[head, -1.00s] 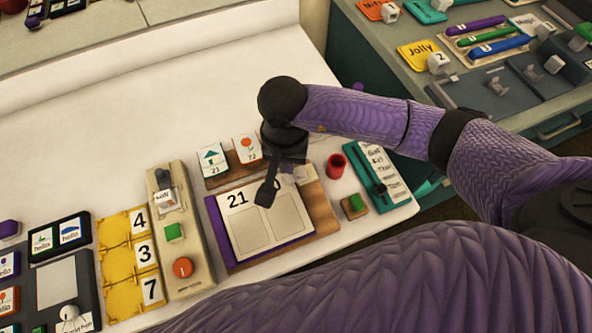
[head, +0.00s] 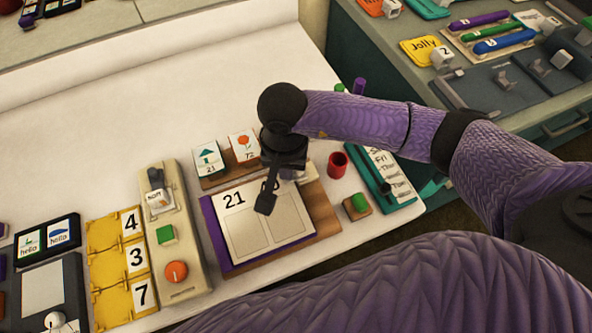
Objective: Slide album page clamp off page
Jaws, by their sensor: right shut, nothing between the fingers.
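The page clamp appears to be the pale block (head: 303,178) at the page's upper right, mostly hidden behind my right gripper. My right gripper (head: 266,203) is dark and shut, with its fingertips over the upper part of the page. I cannot tell whether it touches the page or clamp. My left gripper is not in view.
A red cup (head: 337,166), a green knob on a block (head: 359,203) and a teal list board (head: 381,180) stand to the right. Picture cards (head: 243,147) are behind the album. A beige switch panel (head: 178,240) and yellow number frame (head: 106,262) are left. The rear white tabletop is clear.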

